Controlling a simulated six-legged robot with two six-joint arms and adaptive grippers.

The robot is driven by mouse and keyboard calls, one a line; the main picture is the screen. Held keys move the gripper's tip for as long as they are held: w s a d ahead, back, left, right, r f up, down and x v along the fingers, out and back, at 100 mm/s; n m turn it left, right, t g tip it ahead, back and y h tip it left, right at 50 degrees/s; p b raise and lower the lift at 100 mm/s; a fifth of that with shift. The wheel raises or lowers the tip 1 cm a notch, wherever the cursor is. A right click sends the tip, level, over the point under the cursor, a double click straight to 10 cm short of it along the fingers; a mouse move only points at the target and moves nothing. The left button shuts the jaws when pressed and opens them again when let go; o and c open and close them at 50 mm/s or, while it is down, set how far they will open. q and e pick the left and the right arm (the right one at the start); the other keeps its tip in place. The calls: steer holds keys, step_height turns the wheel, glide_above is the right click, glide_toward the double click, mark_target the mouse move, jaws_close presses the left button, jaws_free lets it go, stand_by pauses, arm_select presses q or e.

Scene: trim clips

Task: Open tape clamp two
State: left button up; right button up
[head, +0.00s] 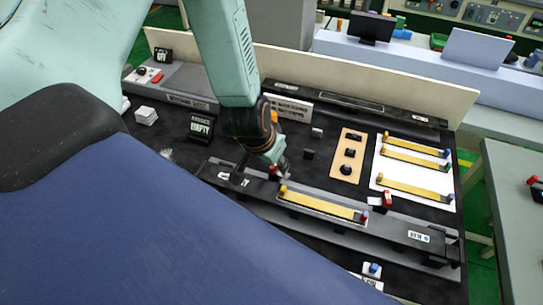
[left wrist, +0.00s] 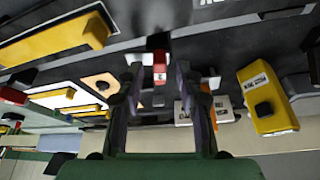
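The left gripper (head: 280,163) reaches down to the long dark rail, at the left end of a yellow strip (head: 320,204). A small red clamp (head: 273,170) is at the fingertips, partly hidden by them. In the left wrist view the red clamp (left wrist: 160,66) with a white label shows between and just beyond the two fingertips of the left gripper (left wrist: 158,72). The fingers are apart, and I cannot tell whether they touch it. The label is too small to read. Another red clamp (head: 364,217) is at the strip's right end. My right gripper is not in view.
A white board (head: 412,190) with several yellow strips lies at the right. A tan plate (head: 349,155) with black knobs is left of it. A yellow box (left wrist: 268,97) is right of the fingers in the wrist view. A black sign (head: 201,126) stands behind the rail.

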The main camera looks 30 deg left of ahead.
arm_select(q)
steer(key=v, duration=1.2)
steer(key=shift+f, duration=0.1)
steer(key=shift+s, duration=0.2)
stand_by(0.4)
